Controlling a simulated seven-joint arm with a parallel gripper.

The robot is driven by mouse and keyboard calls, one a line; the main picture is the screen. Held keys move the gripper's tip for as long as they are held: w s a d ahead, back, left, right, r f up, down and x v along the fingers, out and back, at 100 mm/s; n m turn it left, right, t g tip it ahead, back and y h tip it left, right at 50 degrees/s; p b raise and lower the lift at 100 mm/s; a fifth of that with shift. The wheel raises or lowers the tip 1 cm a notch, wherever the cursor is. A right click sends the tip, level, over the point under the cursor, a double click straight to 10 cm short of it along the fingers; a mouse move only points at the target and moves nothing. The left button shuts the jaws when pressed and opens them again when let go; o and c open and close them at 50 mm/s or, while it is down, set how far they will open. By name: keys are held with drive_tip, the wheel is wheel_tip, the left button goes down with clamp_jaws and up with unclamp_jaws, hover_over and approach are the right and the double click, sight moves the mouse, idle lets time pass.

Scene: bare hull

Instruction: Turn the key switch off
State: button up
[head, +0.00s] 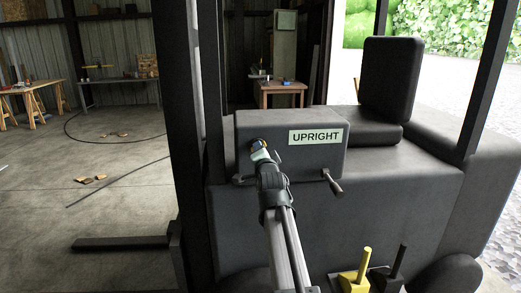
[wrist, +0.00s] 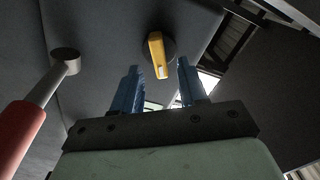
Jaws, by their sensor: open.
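The key switch shows in the wrist view as a yellow key (wrist: 156,50) on a round dark base, set in the grey console. My gripper's two blue fingers (wrist: 159,72) are open and apart. The key lies between and just beyond the fingertips in the picture, with its pale lower end pointing down toward the gap. I cannot tell whether either finger touches it. In the head view my gripper (head: 261,151) is at the left part of the front of the console (head: 240,126), left of the "UPRIGHT" label (head: 315,137). The gripper mostly hides the key there.
A lever with a red grip (wrist: 22,133) is left of the fingers in the wrist view. A small lever (head: 333,182) sticks out below the label. Yellow (head: 360,267) and black (head: 394,264) levers stand low. A seat (head: 389,80) is behind; dark posts flank the truck.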

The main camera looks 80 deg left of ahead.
drive_tip(key=a, duration=0.3)
drive_tip(key=shift+a, duration=0.25)
clamp_jaws()
